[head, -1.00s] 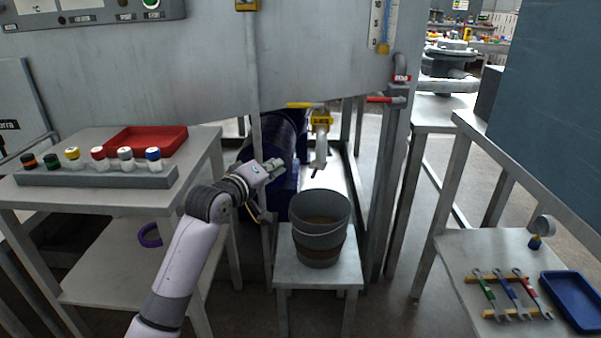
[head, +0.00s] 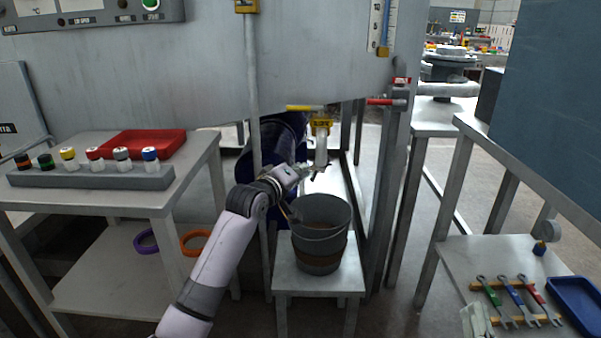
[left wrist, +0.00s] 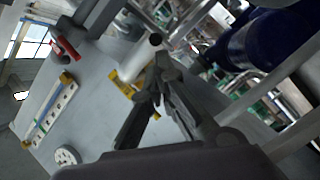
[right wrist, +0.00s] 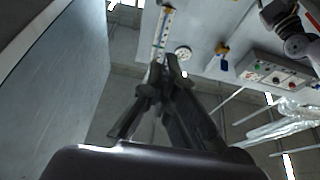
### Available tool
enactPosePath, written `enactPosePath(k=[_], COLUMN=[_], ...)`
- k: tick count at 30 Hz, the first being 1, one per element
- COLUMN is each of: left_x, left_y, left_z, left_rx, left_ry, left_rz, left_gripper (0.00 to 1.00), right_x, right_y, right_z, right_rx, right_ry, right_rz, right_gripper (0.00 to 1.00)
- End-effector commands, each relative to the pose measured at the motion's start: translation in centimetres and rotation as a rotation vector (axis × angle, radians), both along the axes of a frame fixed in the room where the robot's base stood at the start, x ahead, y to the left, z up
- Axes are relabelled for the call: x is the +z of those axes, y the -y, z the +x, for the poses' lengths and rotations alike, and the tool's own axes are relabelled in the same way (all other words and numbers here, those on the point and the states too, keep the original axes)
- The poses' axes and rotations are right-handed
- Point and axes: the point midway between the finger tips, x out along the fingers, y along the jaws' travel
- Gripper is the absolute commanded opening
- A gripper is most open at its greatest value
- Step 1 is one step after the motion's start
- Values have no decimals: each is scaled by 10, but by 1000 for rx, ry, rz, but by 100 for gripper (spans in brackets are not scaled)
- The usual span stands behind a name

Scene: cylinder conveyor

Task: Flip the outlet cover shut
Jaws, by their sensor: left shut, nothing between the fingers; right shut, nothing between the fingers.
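The grey outlet pipe (head: 321,152) hangs below the tank, under a yellow valve fitting (head: 320,124). In the left wrist view the pipe (left wrist: 137,62) ends in a dark round mouth, close to my fingertips. I cannot clearly make out the outlet cover; a small dark piece at the pipe's lower end overlaps my fingers. My left gripper (head: 316,171) is shut and empty, right at the pipe's lower end; whether it touches is unclear. It also shows in the left wrist view (left wrist: 163,62). My right gripper (right wrist: 165,68) is shut and empty, away from the outlet.
A dark bucket (head: 320,249) stands on a small stand below the outlet. A post (head: 254,110) rises left of the pipe. A blue drum (head: 262,145) lies behind. The left bench holds a red tray (head: 143,143); wrenches (head: 514,300) lie on the right table.

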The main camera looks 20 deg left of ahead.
Motion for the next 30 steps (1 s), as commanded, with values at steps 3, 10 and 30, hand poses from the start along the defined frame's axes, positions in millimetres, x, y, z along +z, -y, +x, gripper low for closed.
enactPosePath(k=[3,10,30], left_x=[0,1,3], left_y=[0,1,18], left_z=[0,0,4], left_rx=[0,-1,-1], left_ry=[0,-1,-1], left_rz=[0,0,-1], left_gripper=[0,0,0], right_x=[0,-3,-149], right_y=[0,0,27], right_z=[0,2,-18], right_rx=[0,-1,-50], right_ry=[0,-27,-834], right_rz=[0,-8,-213], right_gripper=[0,0,0])
